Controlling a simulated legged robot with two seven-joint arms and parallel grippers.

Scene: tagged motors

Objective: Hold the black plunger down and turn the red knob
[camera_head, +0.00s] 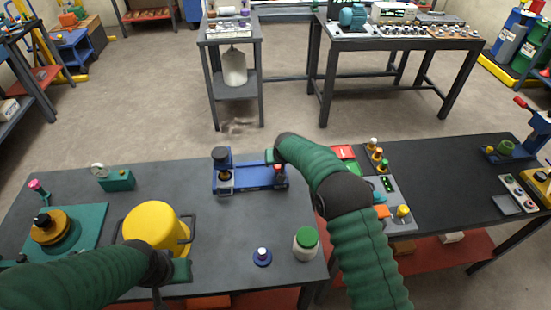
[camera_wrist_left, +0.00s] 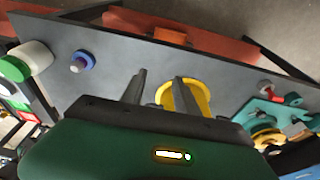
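A blue fixture (camera_head: 250,186) stands on the left grey bench. At its left end are a tall black part (camera_head: 222,157) and a short black-topped cylinder in front; I cannot tell which is the black plunger. The red knob (camera_head: 278,169) is at its right end. My right gripper (camera_head: 271,156) is just behind and above the knob, partly hidden by its arm; contact and finger opening are unclear. My left gripper (camera_head: 170,284) is near the bench's front edge, beside the yellow pot, away from the fixture. In the left wrist view its fingers (camera_wrist_left: 159,78) are apart and empty.
The yellow pot (camera_head: 154,224) stands between my left arm and the fixture. A green-lidded jar (camera_head: 305,242) and a blue disc with a pale knob (camera_head: 262,257) are at front right. A teal box (camera_head: 117,180) is at back left. Bare bench lies between pot and fixture.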

